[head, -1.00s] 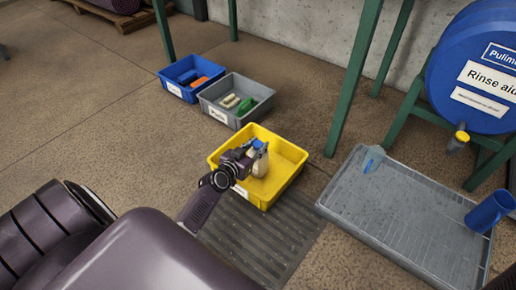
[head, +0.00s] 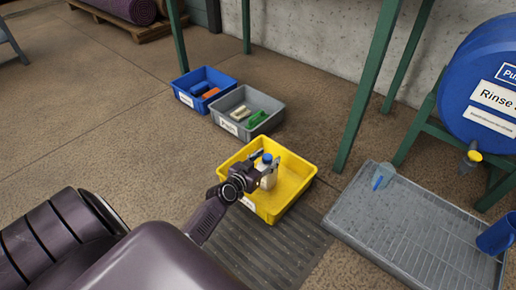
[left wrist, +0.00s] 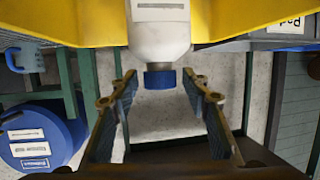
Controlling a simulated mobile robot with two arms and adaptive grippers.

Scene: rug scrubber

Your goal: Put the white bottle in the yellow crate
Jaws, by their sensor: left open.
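The white bottle (head: 268,181) with a blue cap stands roughly upright inside the yellow crate (head: 300,183). My left gripper (head: 264,166) is at the bottle's upper part, over the crate's near left side. In the left wrist view, the open fingers (left wrist: 160,88) lie either side of the blue cap, with gaps between them and it. That view shows the white bottle (left wrist: 158,40) upside down against the yellow crate wall (left wrist: 60,25). The bottle's base is hidden in the head view. My right gripper is not in view.
A grey crate (head: 226,100) and a blue crate (head: 184,98) with small items stand behind. A grey tray (head: 400,235) with a blue mug (head: 496,236) lies to the right, near a blue barrel (head: 470,60). Green table legs (head: 365,90) rise behind the yellow crate.

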